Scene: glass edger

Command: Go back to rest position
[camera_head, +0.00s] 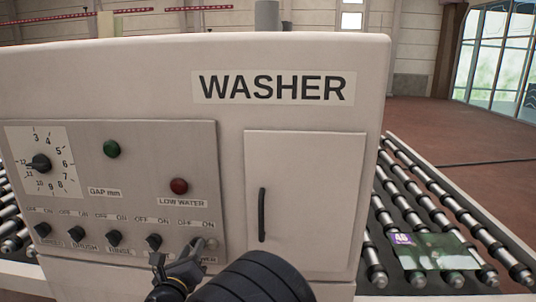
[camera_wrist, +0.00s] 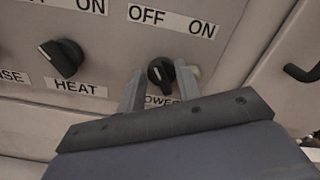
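The washer (camera_head: 300,55) is a large light-coloured machine filling most of the head view. Its control panel (camera_head: 150,140) has a row of black knobs along the bottom. My gripper (camera_head: 195,262) is low in front of the right end of that row. In the wrist view, the two fingers of my gripper (camera_wrist: 160,90) are spread, one on each side of the black POWER knob (camera_wrist: 160,72). I cannot tell if either finger touches it. The POWER label (camera_wrist: 160,101) is partly hidden by my gripper. The HEAT knob (camera_wrist: 62,58) is left of it.
A door with a black handle (camera_head: 262,214) is right of the panel. A roller conveyor (camera_head: 420,180) runs along the right side, with a labelled glass piece (camera_head: 436,252) on it. More rollers (camera_head: 14,225) show at the left. Open floor (camera_head: 450,125) lies behind at the right.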

